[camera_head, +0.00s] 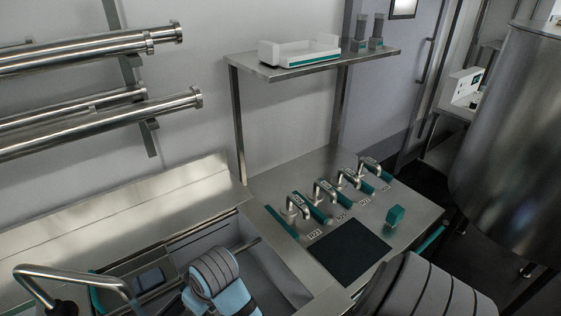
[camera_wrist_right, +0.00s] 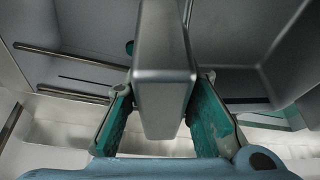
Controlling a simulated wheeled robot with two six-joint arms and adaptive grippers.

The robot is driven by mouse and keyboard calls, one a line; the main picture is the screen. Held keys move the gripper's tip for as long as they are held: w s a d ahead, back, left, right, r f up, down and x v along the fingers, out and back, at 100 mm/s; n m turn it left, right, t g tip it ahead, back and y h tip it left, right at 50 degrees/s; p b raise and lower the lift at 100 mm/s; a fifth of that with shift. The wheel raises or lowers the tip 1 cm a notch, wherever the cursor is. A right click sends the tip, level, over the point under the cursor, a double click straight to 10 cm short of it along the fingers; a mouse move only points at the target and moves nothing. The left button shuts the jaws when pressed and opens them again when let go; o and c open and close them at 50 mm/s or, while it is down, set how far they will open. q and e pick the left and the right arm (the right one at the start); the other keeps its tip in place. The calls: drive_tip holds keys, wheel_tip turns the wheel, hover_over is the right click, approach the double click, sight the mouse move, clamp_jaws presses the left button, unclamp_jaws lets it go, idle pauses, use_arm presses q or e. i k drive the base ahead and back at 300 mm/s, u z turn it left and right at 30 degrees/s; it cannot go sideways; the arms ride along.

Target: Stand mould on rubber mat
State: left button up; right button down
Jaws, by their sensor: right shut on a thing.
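In the right wrist view, my right gripper (camera_wrist_right: 164,88) is shut on a grey metal mould (camera_wrist_right: 163,60), with teal finger pads on both sides of it. The mould is a narrow, straight-sided block shape here; its far end is out of the picture. In the head view, the black rubber mat (camera_head: 350,251) lies flat and bare on the steel worktop. I cannot make out the mould or any gripper fingers in the head view. My left gripper is not seen.
A steel sink (camera_head: 282,282) lies left of the mat. A shelf (camera_head: 325,61) with a white tray (camera_head: 300,50) is above.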

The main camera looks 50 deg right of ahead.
sight(349, 248)
drive_tip(key=k, duration=0.45)
drive_tip(key=u, duration=2.75)
drive_tip(key=k, duration=2.95)
drive_tip(key=z, duration=1.3)
